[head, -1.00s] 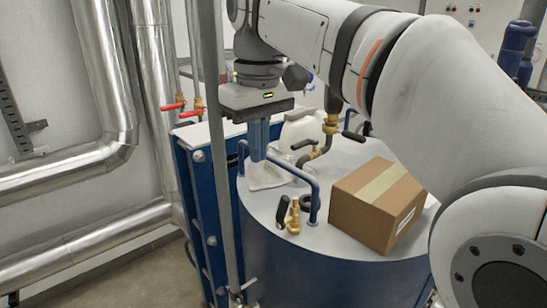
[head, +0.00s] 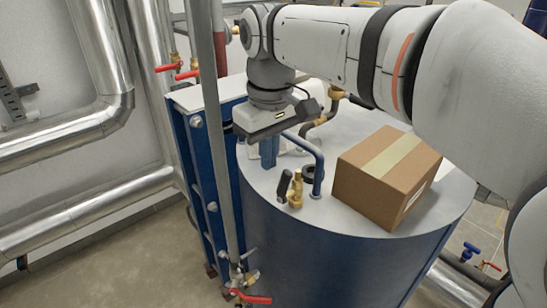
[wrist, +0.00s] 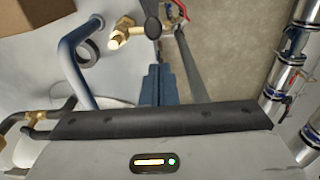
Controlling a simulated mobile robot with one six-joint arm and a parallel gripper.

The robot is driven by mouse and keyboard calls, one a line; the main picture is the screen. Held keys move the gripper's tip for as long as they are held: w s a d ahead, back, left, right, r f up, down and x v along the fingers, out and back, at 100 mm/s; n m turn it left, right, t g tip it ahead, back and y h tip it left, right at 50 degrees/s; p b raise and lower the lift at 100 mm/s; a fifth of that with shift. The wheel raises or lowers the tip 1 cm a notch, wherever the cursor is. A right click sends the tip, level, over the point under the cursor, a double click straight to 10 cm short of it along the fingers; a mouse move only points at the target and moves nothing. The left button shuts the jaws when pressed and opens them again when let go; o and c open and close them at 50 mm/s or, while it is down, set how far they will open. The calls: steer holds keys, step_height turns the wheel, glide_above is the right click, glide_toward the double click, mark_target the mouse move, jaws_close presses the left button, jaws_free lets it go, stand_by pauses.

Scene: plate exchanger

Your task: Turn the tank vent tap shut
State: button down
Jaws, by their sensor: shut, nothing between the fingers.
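The tank vent tap, a small brass fitting (head: 296,189) with a black lever (head: 284,184), stands on the pale top of the blue tank (head: 330,240), near its front left edge. The lever stands steeply up, tilted a little. In the wrist view the brass body (wrist: 126,34) is at the top centre, with the lever's dark end (wrist: 152,26) to its right. My gripper (head: 268,160) is behind the tap and apart from it, blue fingers pointing down. Its shut, empty fingers (wrist: 156,75) show just below the tap in the wrist view.
A blue bent rail (head: 319,165) stands between my gripper and the box side, close to the tap. A cardboard box (head: 388,178) sits right of it on the tank. A grey vertical pipe (head: 222,150) runs up at left, before the blue plate exchanger (head: 200,170).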

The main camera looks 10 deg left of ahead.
steer(key=shift+s+d+f, duration=0.25)
steer(key=shift+s+d, duration=0.35)
steer(key=shift+d, duration=0.1)
steer(key=shift+s, duration=0.1)
